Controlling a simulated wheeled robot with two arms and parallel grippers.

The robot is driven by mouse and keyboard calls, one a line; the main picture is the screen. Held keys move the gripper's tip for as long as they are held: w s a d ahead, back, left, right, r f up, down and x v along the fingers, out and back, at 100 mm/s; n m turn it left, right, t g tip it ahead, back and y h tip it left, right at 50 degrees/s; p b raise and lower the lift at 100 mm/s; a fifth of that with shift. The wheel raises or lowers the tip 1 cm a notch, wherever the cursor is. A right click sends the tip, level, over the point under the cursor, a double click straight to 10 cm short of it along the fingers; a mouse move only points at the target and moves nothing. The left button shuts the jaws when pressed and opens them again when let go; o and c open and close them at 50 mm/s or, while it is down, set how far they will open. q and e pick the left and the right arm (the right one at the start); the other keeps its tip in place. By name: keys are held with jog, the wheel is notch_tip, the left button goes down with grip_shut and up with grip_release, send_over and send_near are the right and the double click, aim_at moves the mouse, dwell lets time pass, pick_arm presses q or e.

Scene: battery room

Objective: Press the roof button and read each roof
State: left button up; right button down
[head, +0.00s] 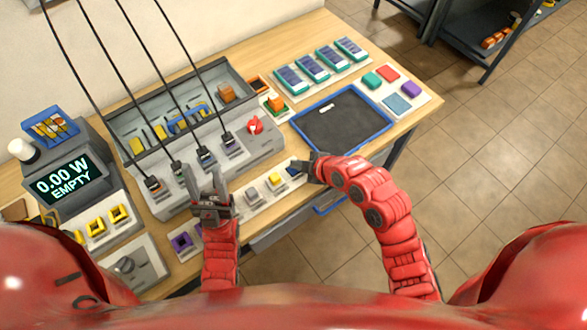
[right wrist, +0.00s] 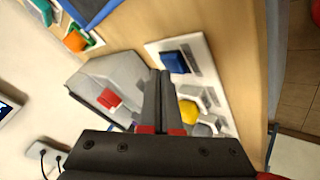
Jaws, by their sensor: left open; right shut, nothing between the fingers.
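A white button strip (head: 237,208) lies along the front of the table. It bears a grey button (head: 250,194), a yellow button (head: 274,180) and a blue button (head: 293,171); the blue one also shows in the right wrist view (right wrist: 174,62). I cannot tell which is the roof button. My right gripper (head: 308,166) is shut and empty, close beside the blue button; contact is unclear. In the right wrist view its fingers (right wrist: 160,80) partly cover the strip. My left gripper (head: 212,190) is open in front of the grey console. The display (head: 66,181) reads "0.00 W EMPTY".
The grey console (head: 190,186) has several black cables hanging into it and a red knob (head: 255,125). A blue-rimmed dark tray (head: 295,123), a row of teal-framed panels (head: 313,68) and coloured squares (head: 397,104) lie to the right.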

jog(key=shift+f+b, duration=0.45)
jog(key=shift+b, duration=0.05)
dwell(0.8)
dwell(0.4)
jog(key=shift+r, duration=0.85)
jog(key=shift+r+p, duration=1.05)
jog(key=shift+r, duration=1.45)
jog(key=shift+s+d+f, duration=0.1)
